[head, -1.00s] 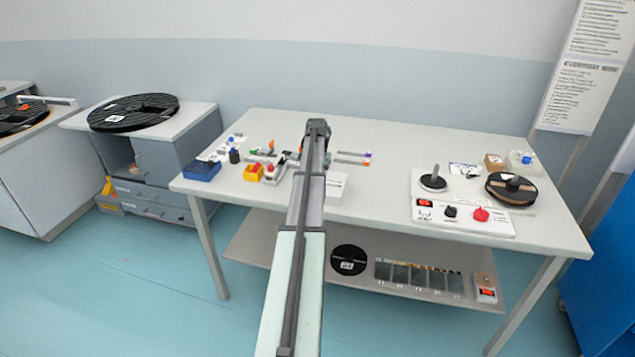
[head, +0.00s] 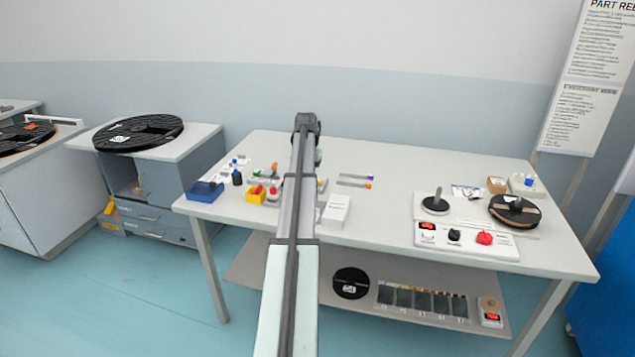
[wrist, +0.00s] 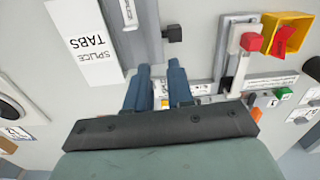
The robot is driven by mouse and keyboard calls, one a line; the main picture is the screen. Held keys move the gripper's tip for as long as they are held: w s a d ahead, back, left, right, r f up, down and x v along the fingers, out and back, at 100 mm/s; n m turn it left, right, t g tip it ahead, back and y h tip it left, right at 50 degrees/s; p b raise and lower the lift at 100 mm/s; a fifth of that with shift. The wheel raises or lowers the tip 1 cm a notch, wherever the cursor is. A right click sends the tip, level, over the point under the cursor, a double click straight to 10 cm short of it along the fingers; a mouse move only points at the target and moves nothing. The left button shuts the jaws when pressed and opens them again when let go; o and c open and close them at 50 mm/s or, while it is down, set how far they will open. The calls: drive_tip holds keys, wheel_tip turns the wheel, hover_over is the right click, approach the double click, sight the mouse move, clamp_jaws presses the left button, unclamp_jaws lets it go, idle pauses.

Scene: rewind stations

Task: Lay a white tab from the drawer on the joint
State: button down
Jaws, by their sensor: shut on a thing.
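My gripper (wrist: 160,80) points at the worktop in the wrist view, its two blue fingers a little apart. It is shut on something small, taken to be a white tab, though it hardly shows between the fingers. In the head view my arm hides the fingers. The white box labelled SPLICE TABS (wrist: 84,40) lies left of the fingers; in the head view it stands right of my arm (head: 335,210). A grey rail (wrist: 142,25) with a dark knob (wrist: 172,33) lies just beyond the fingertips. I cannot make out the joint or the drawer's opening.
A red-capped lever (wrist: 250,42) and a yellow holder (wrist: 287,35) stand to the right in the wrist view. A blue bin (head: 205,191) is at the table's left. A control panel with a red knob (head: 484,238) and a black reel (head: 515,211) are right.

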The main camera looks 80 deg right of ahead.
drive_tip(key=w+d+n, duration=1.1)
drive_tip(key=d+n, duration=0.3)
drive_tip(key=n, duration=0.3)
drive_tip(key=shift+d+r, duration=0.2)
drive_tip(key=shift+d, duration=0.1)
drive_tip(key=shift+w, duration=0.1)
drive_tip(key=shift+f, duration=2.9)
drive_tip(key=shift+f, duration=1.15)
drive_tip(key=c, duration=0.9)
unclamp_jaws()
